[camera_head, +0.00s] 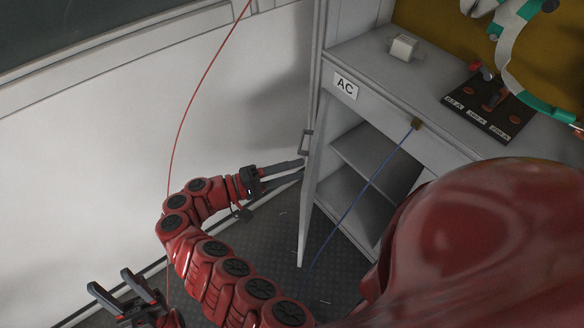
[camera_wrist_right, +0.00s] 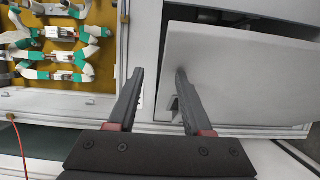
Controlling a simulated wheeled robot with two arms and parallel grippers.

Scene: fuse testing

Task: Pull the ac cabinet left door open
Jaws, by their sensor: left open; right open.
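The AC cabinet (camera_head: 340,112) is grey with an "AC" label (camera_head: 345,86). Its left door (camera_head: 309,200) stands swung out, seen nearly edge-on, and the shelved interior (camera_head: 378,160) shows. The door handle (camera_head: 305,143) is on the door's outer side. My right gripper (camera_head: 301,169) is open, its fingertips beside the door's outer face just below the handle. In the right wrist view its open fingers (camera_wrist_right: 160,72) are at the light door panel (camera_wrist_right: 245,75), one overlapping the panel's edge. I cannot tell whether they touch it. My left gripper (camera_head: 109,280) is open and empty at lower left.
A black fuse board (camera_head: 487,104) and a small white block (camera_head: 403,46) sit on the cabinet top. A blue cable (camera_head: 362,195) hangs across the opening, and a red cable (camera_head: 195,90) runs along the white wall. Teal-and-white fittings (camera_wrist_right: 62,55) hang on a yellow panel.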

